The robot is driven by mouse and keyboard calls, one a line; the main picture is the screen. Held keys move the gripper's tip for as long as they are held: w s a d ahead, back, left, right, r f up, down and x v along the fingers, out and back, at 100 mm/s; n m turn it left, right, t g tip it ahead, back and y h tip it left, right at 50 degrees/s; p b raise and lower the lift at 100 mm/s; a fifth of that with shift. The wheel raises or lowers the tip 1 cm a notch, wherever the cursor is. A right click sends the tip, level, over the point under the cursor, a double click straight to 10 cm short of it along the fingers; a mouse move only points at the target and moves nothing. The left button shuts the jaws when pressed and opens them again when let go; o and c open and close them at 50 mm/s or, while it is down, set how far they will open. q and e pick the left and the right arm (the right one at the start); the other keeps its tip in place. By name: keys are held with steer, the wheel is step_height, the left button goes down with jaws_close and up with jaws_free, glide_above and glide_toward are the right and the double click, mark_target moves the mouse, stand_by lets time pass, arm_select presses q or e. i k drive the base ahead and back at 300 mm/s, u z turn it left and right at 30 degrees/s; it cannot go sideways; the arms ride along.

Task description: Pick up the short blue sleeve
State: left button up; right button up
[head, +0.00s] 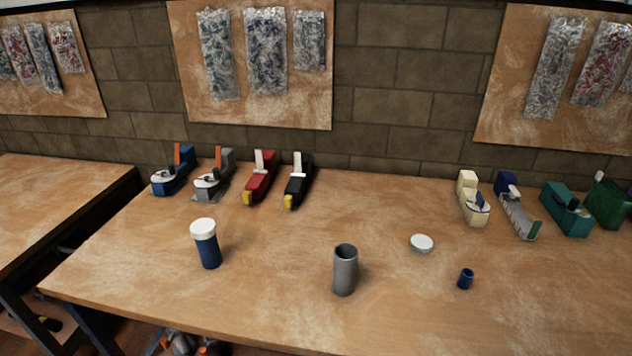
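The short blue sleeve (465,279) stands upright on the wooden table toward the right front, its open top showing a dark hollow. Nothing touches it. A taller blue cylinder (208,251) with a white cap (203,227) stands upright at the left. A grey hollow tube (345,271) stands upright near the middle, left of the short sleeve. Neither of my grippers shows in the head view.
Along the table's (290,310) back stand hand planes, including a red one (260,178) and a black one (297,182) at the left and a cream one (472,200) and teal one (566,210) at the right. The table around the short sleeve is clear.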

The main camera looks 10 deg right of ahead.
mark_target(465, 279)
steer(key=z, duration=3.2)
steer(key=i, duration=1.1)
steer(key=u, duration=2.5)
